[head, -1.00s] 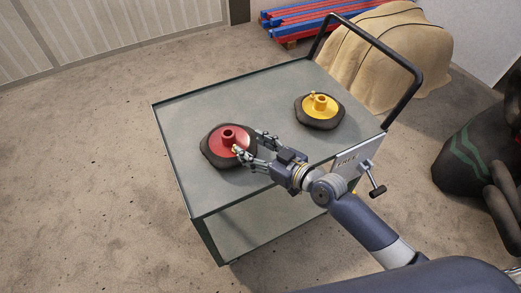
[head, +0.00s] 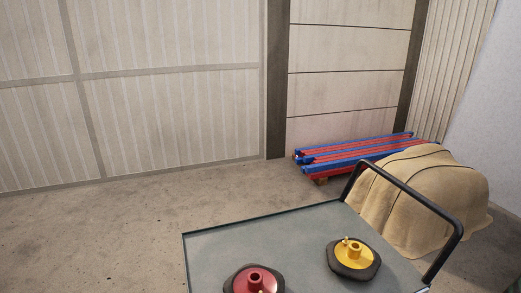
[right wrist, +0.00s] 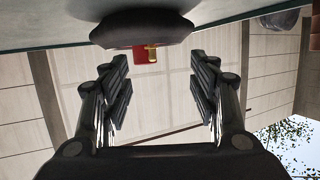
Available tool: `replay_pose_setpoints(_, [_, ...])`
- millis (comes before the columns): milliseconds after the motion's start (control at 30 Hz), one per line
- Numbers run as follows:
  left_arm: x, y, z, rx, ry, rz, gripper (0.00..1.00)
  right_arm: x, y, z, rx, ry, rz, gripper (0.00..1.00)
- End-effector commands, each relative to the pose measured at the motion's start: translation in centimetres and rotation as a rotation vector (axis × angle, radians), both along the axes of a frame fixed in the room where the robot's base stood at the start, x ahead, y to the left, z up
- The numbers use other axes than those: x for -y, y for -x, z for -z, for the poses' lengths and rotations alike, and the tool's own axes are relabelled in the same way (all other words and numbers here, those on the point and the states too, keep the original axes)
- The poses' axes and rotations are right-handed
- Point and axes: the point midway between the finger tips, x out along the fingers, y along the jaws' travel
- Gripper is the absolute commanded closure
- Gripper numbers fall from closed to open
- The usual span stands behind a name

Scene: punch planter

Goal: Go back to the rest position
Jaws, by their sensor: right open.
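My right gripper (right wrist: 160,88) is open and empty in the right wrist view, its two fingers wide apart. Ahead of it, upside down in that view, is a dark rounded base (right wrist: 140,28) with a red part and a small brass piece (right wrist: 152,54). In the head view, a red disc with a central hub (head: 254,280) sits on a dark base at the bottom edge, partly cut off. A yellow disc with a hub (head: 354,257) sits on another dark base to its right. Neither of my grippers shows in the head view.
The grey cart top (head: 225,250) carries both discs. Its black handle (head: 440,212) rises at the right. Behind stand a cloth-covered heap (head: 425,195) and a stack of red and blue beams (head: 350,155) by the wall. The floor left of the cart is clear.

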Motion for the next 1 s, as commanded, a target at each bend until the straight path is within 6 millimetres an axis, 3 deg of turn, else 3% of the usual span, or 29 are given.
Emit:
replay_pose_setpoints(67, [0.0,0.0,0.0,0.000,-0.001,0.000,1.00,-0.5,2.7,1.4,-0.091,0.046,-0.006,0.45])
replay_pose_setpoints(167, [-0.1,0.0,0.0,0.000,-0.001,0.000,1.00,0.4,6.3,3.3,-0.230,0.133,0.026,0.45])
replay_pose_setpoints(400, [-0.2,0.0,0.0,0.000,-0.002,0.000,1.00,5.9,13.2,6.3,-0.527,0.303,0.201,0.45])
replay_pose_setpoints(800, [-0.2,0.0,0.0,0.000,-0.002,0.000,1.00,14.0,22.9,7.1,-0.874,0.450,0.509,0.45])
replay_pose_setpoints(1000, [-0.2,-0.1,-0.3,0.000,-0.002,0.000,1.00,13.7,21.6,11.4,-0.886,0.459,0.495,0.45])
